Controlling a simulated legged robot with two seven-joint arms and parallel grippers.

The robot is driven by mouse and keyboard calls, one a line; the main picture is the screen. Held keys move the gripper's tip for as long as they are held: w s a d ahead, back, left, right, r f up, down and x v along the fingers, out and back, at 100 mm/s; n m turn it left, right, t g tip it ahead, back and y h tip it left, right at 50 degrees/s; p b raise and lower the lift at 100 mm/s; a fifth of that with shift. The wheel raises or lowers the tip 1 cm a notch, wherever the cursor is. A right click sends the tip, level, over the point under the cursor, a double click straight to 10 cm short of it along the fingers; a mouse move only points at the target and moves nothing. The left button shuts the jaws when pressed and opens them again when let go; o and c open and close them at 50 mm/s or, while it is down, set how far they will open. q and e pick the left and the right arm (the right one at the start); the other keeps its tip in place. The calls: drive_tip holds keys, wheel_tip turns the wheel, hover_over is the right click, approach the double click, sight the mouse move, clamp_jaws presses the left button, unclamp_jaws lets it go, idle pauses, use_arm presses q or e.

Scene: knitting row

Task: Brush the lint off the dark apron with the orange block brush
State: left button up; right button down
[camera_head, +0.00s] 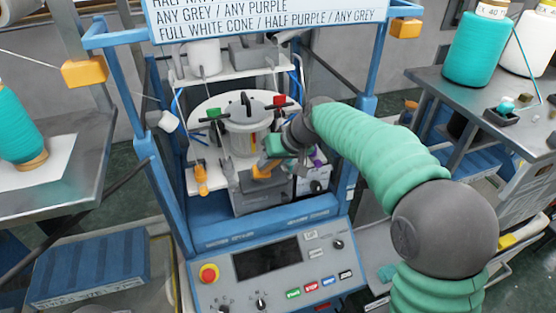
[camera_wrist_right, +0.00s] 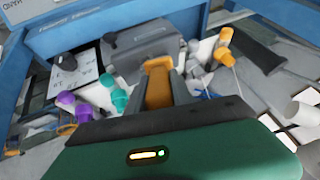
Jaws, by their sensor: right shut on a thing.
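My right gripper (camera_head: 272,152) reaches into the blue machine frame, just above a dark grey box-like part. It is shut on the orange block brush (camera_head: 264,172), which also shows in the right wrist view (camera_wrist_right: 158,85), in front of the gripper's green body. The brush is over or against the dark grey part (camera_head: 262,200); contact cannot be told. I cannot clearly make out the apron as cloth; the dark grey surface (camera_wrist_right: 140,52) is the nearest match. Lint on it is too small to tell. My left gripper is not in view.
An orange-handled part (camera_head: 201,180) stands left of the brush. A white pot-like drum (camera_head: 248,130) is behind. The control panel (camera_head: 270,268) is in front. Blue posts (camera_head: 150,170) flank the opening. Small purple and teal pieces (camera_wrist_right: 85,100) crowd the brush's side in the wrist view.

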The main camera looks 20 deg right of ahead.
drive_tip(key=shift+a, duration=0.95)
drive_tip(key=shift+w+a+r, duration=0.1)
drive_tip(key=shift+w+a, duration=0.05)
drive_tip(key=shift+w, duration=0.05)
drive_tip(key=shift+d, duration=3.55)
drive_tip(key=shift+a+f+b, duration=0.2)
drive_tip(key=shift+a+b, duration=0.1)
drive_tip(key=shift+a, duration=1.35)
drive_tip(key=shift+a+r, duration=0.1)
drive_tip(key=shift+a, duration=1.8)
drive_tip(key=shift+r, duration=0.1)
wheel_tip(320, 180, up, 6)
drive_tip(key=p, duration=0.5)
